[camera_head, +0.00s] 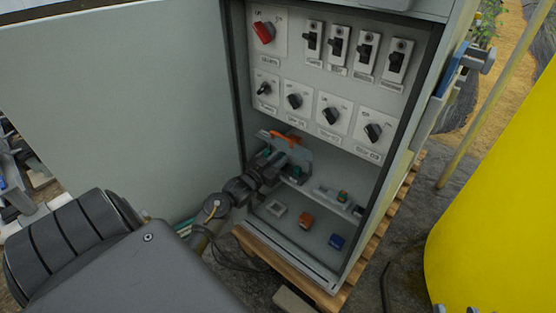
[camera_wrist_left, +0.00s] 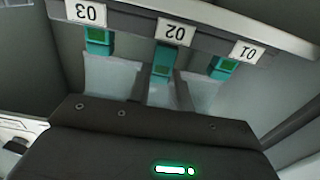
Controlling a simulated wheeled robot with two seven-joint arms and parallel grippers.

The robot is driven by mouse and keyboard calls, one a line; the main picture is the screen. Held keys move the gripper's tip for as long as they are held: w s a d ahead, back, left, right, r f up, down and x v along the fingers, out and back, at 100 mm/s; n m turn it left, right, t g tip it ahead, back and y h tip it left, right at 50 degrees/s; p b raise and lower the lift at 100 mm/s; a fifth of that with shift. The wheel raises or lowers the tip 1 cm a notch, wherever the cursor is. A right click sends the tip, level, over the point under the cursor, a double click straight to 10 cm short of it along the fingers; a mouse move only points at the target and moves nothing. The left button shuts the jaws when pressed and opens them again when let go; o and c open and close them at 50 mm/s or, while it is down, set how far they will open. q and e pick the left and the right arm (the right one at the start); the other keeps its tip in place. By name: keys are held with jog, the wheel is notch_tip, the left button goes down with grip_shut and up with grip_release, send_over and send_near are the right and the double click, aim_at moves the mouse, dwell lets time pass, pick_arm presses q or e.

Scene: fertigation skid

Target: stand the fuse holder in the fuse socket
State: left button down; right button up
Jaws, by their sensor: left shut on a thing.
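My left gripper (camera_head: 274,166) reaches into the lower bay of the open grey cabinet, at the shelf. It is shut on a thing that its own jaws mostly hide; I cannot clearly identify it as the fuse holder. In the left wrist view the gripper body fills the bottom, with its pale fingers (camera_wrist_left: 155,88) pointing up to a rail (camera_wrist_left: 130,22). Teal-green blocks hang below the rail labels 03, 02 and 01; the middle block (camera_wrist_left: 162,60) is in line with the fingers. I cannot tell which part is the fuse socket. My right gripper is not in view.
A pale square frame (camera_head: 275,207), an orange block (camera_head: 305,220) and a blue block (camera_head: 337,241) are on the cabinet floor. An orange bar (camera_head: 284,138) is just above the gripper. Switch panels (camera_head: 332,80) are above the bay. A yellow tank (camera_head: 500,200) stands right.

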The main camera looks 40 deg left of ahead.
pick_arm(q)
jog(key=shift+s+p, duration=0.15)
jog(key=shift+p, duration=0.25)
pick_arm(e)
jog(key=shift+r, duration=0.4)
dwell(0.5)
pick_arm(q)
jog(key=shift+f+b, duration=0.55)
jog(key=shift+f, duration=0.5)
pick_arm(e)
jog(key=shift+f, duration=0.55)
pick_arm(q)
jog(key=c, duration=1.2)
grip_release()
pick_arm(e)
jog(key=shift+r, duration=0.1)
pick_arm(q)
jog(key=shift+s+d+p, duration=0.1)
jog(key=shift+s+p, duration=1.05)
jog(key=shift+s, duration=4.25)
pick_arm(e)
notch_tip(320, 180, down, 6)
jog(key=w+d+m+g+h, duration=0.1)
jog(key=d+g+h, duration=0.1)
jog(key=g+h, duration=0.1)
jog(key=shift+w+d+h, duration=0.25)
jog(key=shift+d+h, duration=0.1)
jog(key=shift+h, duration=0.15)
